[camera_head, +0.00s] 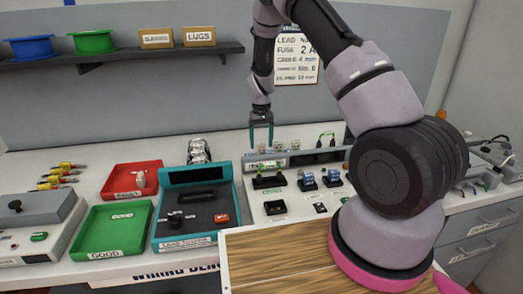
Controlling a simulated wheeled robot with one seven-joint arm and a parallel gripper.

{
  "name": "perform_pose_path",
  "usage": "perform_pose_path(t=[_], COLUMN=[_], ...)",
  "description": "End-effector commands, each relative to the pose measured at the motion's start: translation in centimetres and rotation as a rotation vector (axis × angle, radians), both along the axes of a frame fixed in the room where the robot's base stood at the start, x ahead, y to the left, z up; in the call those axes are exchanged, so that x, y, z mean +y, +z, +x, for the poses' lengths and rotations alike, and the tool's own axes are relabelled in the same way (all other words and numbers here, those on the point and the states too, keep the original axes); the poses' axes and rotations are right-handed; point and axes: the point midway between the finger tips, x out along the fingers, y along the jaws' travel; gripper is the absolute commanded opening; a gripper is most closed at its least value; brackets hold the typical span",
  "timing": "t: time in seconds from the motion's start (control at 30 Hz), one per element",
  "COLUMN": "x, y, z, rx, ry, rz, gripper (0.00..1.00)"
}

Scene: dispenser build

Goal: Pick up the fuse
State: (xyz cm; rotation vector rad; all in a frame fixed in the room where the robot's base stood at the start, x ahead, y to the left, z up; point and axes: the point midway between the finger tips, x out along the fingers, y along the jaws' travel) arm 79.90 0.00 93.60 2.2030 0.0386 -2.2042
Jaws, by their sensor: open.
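My gripper (261,146) hangs pointing down over the back of the white parts panel (290,211), with its two teal fingers apart. Nothing shows between the fingers. Just below the fingertips is a row of small clear-fronted bins (277,163) along the panel's back edge. A black holder with small green pieces (267,181) stands in front of the bins. I cannot tell which of these small parts is the fuse. A sign (297,57) on the wall reads "FUSE 2 A".
A teal test case (191,178), a green "GOOD" tray (112,233) and a red "FAULT" tray (131,181) stand left of the panel. Blue terminal blocks (308,181) stand to the right. A shelf (120,56) with spools and boxes hangs at upper left. A wooden board (280,259) lies in front.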

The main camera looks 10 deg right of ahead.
Motion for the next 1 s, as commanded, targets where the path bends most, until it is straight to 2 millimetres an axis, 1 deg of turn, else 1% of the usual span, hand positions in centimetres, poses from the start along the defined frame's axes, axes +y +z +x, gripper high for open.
perform_pose_path(t=[0.03, 0.1, 0.33, 0.37, 0.4, 0.47, 0.5, 0.53, 0.87, 1.0], x=[0.0, 0.0, 0.0, 0.0, 0.0, 0.0, 0.0, 0.0, 0.0, 0.0], y=[-0.8, -1.6, -1.7, -1.7, -1.7, -1.7, -1.7, -1.7, -1.5, -0.5], z=[0.0, 0.0, 0.1, 0.1, 0.0, 0.1, 0.1, 0.1, 0.1, 0.1], rx=[0.001, 0.001, -0.002, -0.002, -0.002, -0.002, -0.002, -0.002, -0.002, -0.005], ry=[0.001, 0.000, 0.000, 0.000, 0.000, 0.000, 0.000, 0.000, 0.000, 0.001], rz=[-0.001, 0.000, 0.001, 0.001, 0.001, 0.001, 0.001, 0.001, 0.001, 0.001], gripper=[0.78, 0.78, 0.78, 0.66, 0.51, 0.28, 0.12, 0.01, 0.00, 0.00])
